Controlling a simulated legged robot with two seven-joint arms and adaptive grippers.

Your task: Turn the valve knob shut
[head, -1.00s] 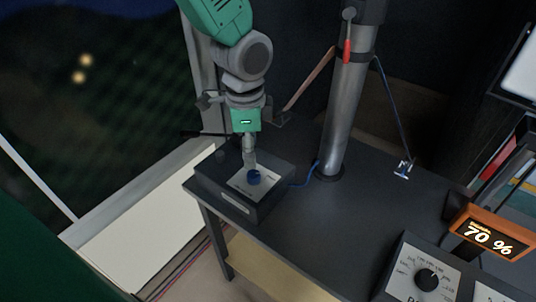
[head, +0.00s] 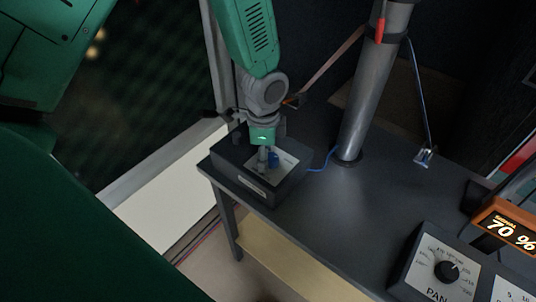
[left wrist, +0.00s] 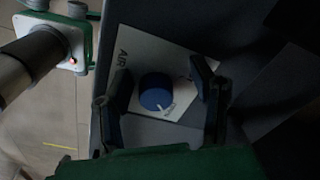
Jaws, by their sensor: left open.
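The valve knob (left wrist: 155,92) is a blue round knob on a white plate (left wrist: 140,52) marked "AIR". A pale pointer mark on it faces the lower right in the left wrist view. In the head view the knob (head: 273,160) sits on a dark box (head: 232,168) at the table's left end, partly hidden by my gripper. My left gripper (left wrist: 158,80) is open, with one finger on each side of the knob. Gaps show between the fingers and the knob in the left wrist view. The gripper also shows in the head view (head: 264,157), pointing down over the plate.
A metal pole (head: 368,100) stands on the dark table (head: 330,215) right of the box. A blue cable (head: 325,162) runs from the box towards it. A panel with a black dial (head: 447,271) and an orange display reading 70 % (head: 508,229) stand at the right.

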